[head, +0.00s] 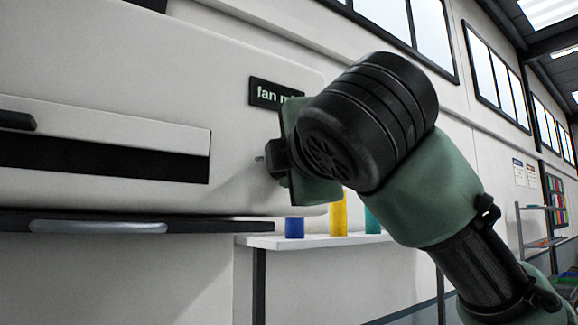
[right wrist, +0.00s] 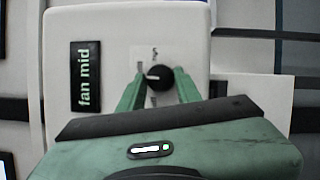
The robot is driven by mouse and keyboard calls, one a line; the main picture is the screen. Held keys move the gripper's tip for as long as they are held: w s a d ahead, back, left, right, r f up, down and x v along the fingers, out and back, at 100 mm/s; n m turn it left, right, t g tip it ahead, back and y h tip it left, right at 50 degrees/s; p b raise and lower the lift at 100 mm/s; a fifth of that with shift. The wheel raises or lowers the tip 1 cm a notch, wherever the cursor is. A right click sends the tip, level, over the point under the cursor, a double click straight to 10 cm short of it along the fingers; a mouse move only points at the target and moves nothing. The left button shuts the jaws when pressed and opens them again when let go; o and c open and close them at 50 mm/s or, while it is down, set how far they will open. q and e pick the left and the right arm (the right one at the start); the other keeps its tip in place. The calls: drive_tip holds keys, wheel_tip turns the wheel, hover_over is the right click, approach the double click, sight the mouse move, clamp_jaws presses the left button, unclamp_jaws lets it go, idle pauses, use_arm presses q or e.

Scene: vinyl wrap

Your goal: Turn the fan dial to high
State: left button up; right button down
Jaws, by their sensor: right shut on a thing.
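The fan dial (right wrist: 160,78) is a round black knob with a white pointer mark, on a pale panel in the right wrist view. The mark points left in that view, toward the black label (right wrist: 86,76) reading "fan mid". Small scale marks beside the dial are too small to read. In the head view the label (head: 272,94) is partly covered by my right arm, and the dial is hidden behind my gripper. My right gripper (right wrist: 158,88) is shut on the dial, with one green finger on each side. My left gripper is in neither view.
The white machine (head: 150,70) fills the left of the head view, with a dark slot (head: 100,158) in its front. Beyond it, a white table (head: 310,240) holds a blue roll (head: 294,227), a yellow roll (head: 338,218) and a teal roll (head: 372,221).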

drive_tip(key=shift+w+d+r+m+g+y+p, duration=0.15)
drive_tip(key=shift+m+g, duration=0.7)
drive_tip(key=shift+m, duration=1)
drive_tip(key=shift+s+a+r+m+g+y+p, duration=0.1)
drive_tip(key=shift+r+m+g+y+p, duration=0.15)
drive_tip(key=shift+m+g, duration=1.15)
drive_tip(key=shift+w+d+r+m+g+y+p, duration=0.1)
drive_tip(key=shift+m+g+y+p, duration=0.2)
drive_tip(key=shift+m, duration=2.05)
drive_tip(key=c, duration=1)
unclamp_jaws()
drive_tip(key=shift+g, duration=0.25)
